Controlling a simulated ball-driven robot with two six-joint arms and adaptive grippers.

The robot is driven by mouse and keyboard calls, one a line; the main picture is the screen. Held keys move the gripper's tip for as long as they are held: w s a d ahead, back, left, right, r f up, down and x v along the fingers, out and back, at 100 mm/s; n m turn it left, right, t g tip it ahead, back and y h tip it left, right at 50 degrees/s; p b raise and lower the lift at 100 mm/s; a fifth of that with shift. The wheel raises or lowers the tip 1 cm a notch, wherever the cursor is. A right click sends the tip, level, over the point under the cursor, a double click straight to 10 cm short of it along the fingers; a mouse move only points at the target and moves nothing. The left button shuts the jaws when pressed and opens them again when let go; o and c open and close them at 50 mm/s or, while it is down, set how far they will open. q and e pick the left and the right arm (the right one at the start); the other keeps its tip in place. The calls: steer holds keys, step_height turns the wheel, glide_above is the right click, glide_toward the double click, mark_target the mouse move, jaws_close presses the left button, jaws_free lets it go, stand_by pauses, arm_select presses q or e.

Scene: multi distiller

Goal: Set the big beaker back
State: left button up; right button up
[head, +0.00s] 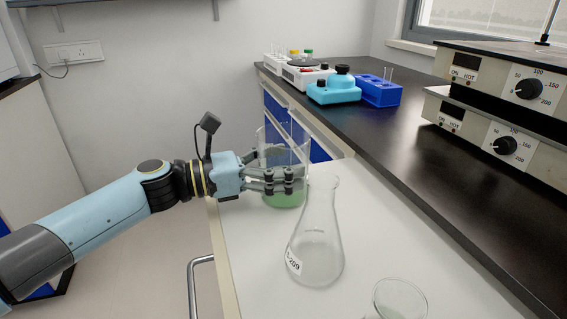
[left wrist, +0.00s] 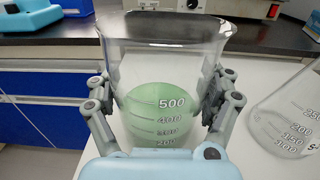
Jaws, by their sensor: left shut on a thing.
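The big beaker (head: 284,196) is clear glass with green liquid in its lower part. My left gripper (head: 290,180) is shut around its sides, and the beaker is upright at the left edge of the white surface. I cannot tell whether its base touches the surface. In the left wrist view the beaker (left wrist: 165,115) stands between the two fingers, with its graduations facing the camera. My right gripper is not in view.
A conical flask (head: 317,250) stands just right of the beaker on the white worktop (head: 255,265). Another glass vessel (head: 400,298) is at the front. The black bench (head: 420,140) holds hotplates (head: 495,140), a blue device (head: 334,90) and a blue rack (head: 378,92).

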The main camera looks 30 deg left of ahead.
arm_select(q)
steer(key=o, duration=1.2)
steer(key=shift+f, duration=0.15)
steer(key=o, duration=0.3)
steer(key=shift+r, duration=0.2)
steer(key=shift+s+a, duration=0.2)
steer(key=shift+s, duration=0.05)
steer(key=p+v, duration=0.2)
steer(key=v, duration=0.9)
steer(key=shift+a, duration=0.1)
steer(key=shift+s, duration=0.1)
